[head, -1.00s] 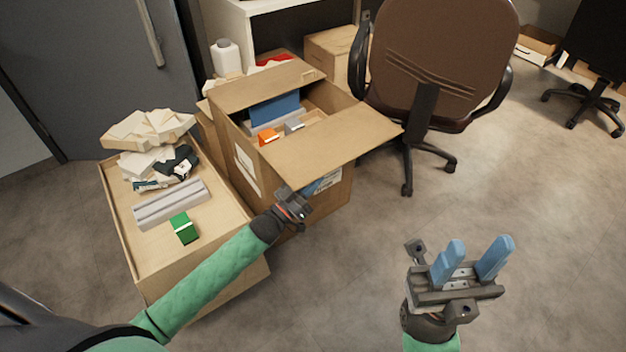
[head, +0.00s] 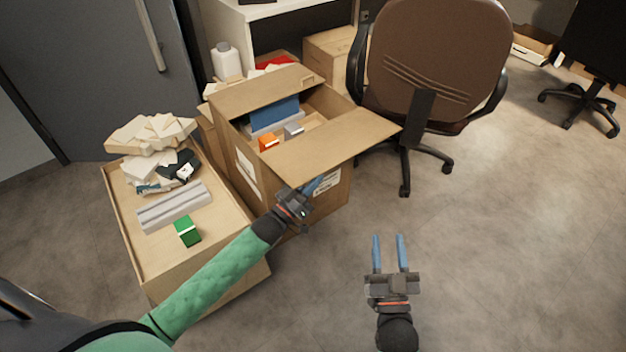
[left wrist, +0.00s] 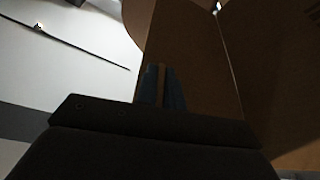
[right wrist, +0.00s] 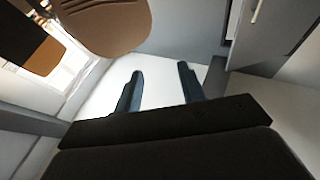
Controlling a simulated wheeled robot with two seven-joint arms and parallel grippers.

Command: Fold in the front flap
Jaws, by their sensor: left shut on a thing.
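The open carton (head: 262,197) stands left of centre in the head view. Its front flap (head: 335,143) is folded outward and sticks out over the near side, roughly level. My left gripper (head: 317,182) is below the flap, near its front edge, and its blue fingers are partly hidden by it. In the left wrist view, the fingers (left wrist: 160,85) are close together with a thin strip of brown cardboard between them. My right gripper (head: 388,240) is open and empty over the floor to the right, with its fingers apart in the right wrist view (right wrist: 160,85).
Inside the carton are a blue item (head: 275,113), an orange box (head: 268,142) and a grey item (head: 294,130). A low carton (head: 150,258) on the left bears packing pieces and a green box (head: 187,231). An office chair (head: 430,50) stands close behind right.

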